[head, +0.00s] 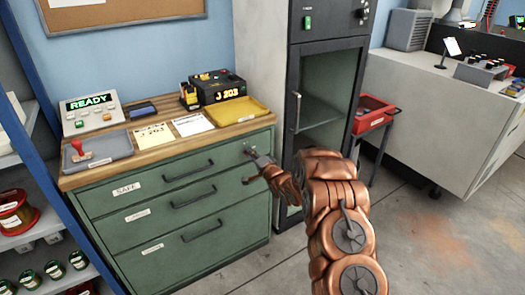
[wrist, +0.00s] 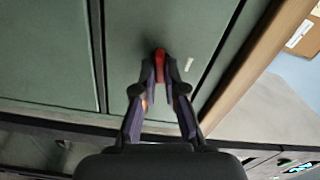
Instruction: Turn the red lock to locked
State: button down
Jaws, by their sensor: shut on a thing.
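The red lock (wrist: 160,56) shows in the wrist view as a small red piece on the green cabinet front, between my fingertips. My gripper (wrist: 160,78) is shut on it, with one finger on each side. A short pale mark (wrist: 189,64) is on the panel beside the lock. In the head view my gripper (head: 256,160) reaches the upper right of the green cabinet (head: 228,215), at the top drawer (head: 150,200) labelled SAFE. The lock is not clearly visible there. I cannot tell which way it is turned.
The wooden top above holds a yellow tray (head: 243,122), a grey tray (head: 112,150) with a red-handled stamp, papers and a READY panel (head: 92,112). A dark glass-door cabinet (head: 322,125) stands close on the right. Drawer handles (head: 188,170) stick out to the left.

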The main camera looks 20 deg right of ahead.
jog(key=shift+r+m, duration=0.1)
jog(key=shift+m, duration=0.8)
jog(key=shift+p, duration=0.3)
jog(key=c, duration=1.2)
grip_release()
jog(key=shift+c, duration=0.2)
jog(key=v, duration=1.2)
